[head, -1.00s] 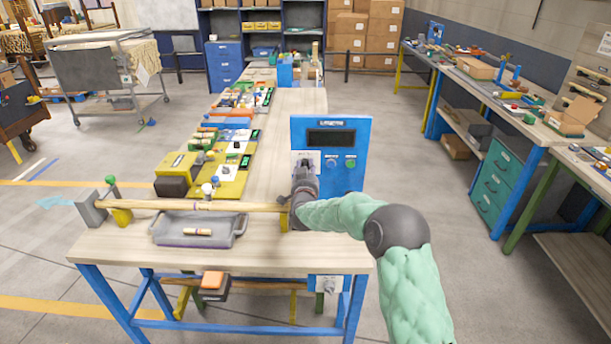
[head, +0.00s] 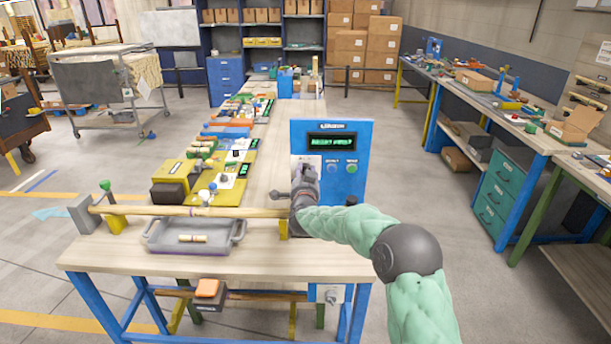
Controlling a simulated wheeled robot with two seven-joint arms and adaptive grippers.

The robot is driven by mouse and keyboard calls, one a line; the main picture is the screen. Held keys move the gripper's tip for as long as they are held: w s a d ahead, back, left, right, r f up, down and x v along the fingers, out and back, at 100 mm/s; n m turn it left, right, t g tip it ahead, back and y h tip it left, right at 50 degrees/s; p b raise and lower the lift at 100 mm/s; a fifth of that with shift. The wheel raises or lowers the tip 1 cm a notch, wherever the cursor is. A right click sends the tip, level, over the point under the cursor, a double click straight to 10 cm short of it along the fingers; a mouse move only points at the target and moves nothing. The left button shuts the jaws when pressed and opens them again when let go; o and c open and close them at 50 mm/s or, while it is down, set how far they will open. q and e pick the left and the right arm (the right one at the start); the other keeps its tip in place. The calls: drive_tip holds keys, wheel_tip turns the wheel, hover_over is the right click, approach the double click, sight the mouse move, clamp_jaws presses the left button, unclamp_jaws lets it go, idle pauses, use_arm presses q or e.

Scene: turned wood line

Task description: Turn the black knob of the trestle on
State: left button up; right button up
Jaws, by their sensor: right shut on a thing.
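The blue control panel (head: 342,205) stands upright at the right end of the bench, with a lit green-text display (head: 331,142) and a blue and a green button below it. A pale plate (head: 298,163) is on the panel's left side. My right gripper (head: 301,178) is up against this plate, its fingers shut around the black knob, which the gripper mostly hides. My green-sleeved right arm comes in from the lower right. My left gripper is out of view.
A wooden rod (head: 190,211) lies across the near bench beside a grey tray (head: 160,240) holding a short turned piece (head: 193,239). A second knob plate (head: 330,294) hangs below the bench's front edge. The bare tabletop (head: 270,262) is free at front.

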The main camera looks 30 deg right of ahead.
drive_tip(key=o, duration=1.1)
drive_tip(key=shift+o, duration=0.2)
drive_tip(key=v, duration=1.2)
drive_tip(key=shift+f, duration=0.1)
